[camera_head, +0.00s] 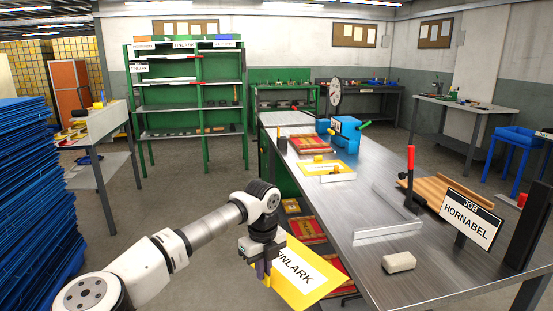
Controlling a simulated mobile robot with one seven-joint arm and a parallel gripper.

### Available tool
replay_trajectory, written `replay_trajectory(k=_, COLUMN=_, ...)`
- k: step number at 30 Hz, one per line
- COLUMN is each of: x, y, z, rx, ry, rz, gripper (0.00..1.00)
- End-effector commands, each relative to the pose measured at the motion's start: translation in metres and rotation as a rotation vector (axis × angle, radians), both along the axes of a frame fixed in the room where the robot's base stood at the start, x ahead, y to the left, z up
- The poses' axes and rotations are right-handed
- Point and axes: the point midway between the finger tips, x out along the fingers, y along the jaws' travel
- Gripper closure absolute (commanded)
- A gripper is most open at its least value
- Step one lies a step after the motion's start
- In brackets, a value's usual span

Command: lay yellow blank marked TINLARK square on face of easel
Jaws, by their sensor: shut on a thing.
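My gripper (261,268) hangs in front of the bench's near left side, shut on the edge of a yellow blank (318,286). The blank is a flat yellow sheet with a white label; the letters INLARK show, and the gripper hides the start of the word. The blank is tilted, left of the bench top. No easel is plain to see. A slanted wooden slatted board (440,189) stands on the bench's right side, partly behind a sign; I cannot tell whether it is the easel.
The steel bench (350,202) carries another yellow sheet (326,169), a metal angle frame (388,232), a pale block (399,262), a red-handled clamp (410,160), a blue machine (346,131) and a JOB HORNABEL sign (470,218). Blue stacked sheets (40,190) rise at left. Floor is open behind my arm.

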Motion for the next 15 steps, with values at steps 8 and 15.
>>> replay_trajectory(k=8, x=-0.005, y=0.021, z=-0.112, rx=0.0, ry=0.01, rz=0.444, gripper=1.0)
replay_trajectory(k=15, x=-0.023, y=0.021, z=-0.204, rx=0.006, ry=0.01, rz=0.833, gripper=1.0)
